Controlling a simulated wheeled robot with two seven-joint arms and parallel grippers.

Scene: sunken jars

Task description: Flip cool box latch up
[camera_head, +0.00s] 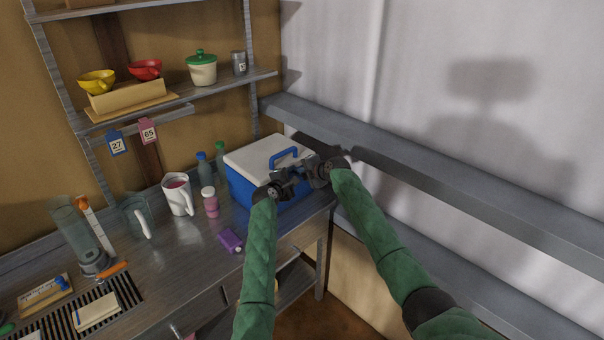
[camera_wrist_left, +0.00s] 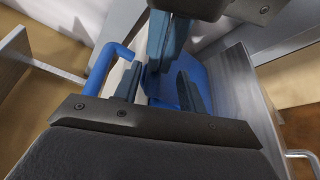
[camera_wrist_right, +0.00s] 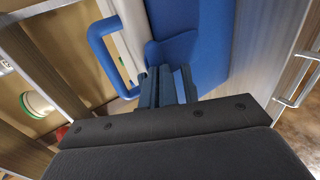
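The cool box (camera_head: 240,188) has a blue body and a white lid, with a blue handle (camera_head: 284,154) standing up on the lid. It is at the right end of the metal counter. My left gripper (camera_head: 290,183) is open at its front; in the left wrist view its fingers (camera_wrist_left: 160,90) are apart with nothing clearly between them. My right gripper (camera_head: 312,172) is beside it, fingers together in the right wrist view (camera_wrist_right: 168,82), close to a blue raised part (camera_wrist_right: 153,52) at the lid's edge, possibly the latch. Contact is unclear. The grippers hide the latch in the head view.
A grey rail (camera_head: 400,165) runs along the wall behind and right. Shelves (camera_head: 180,100) hang above the counter.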

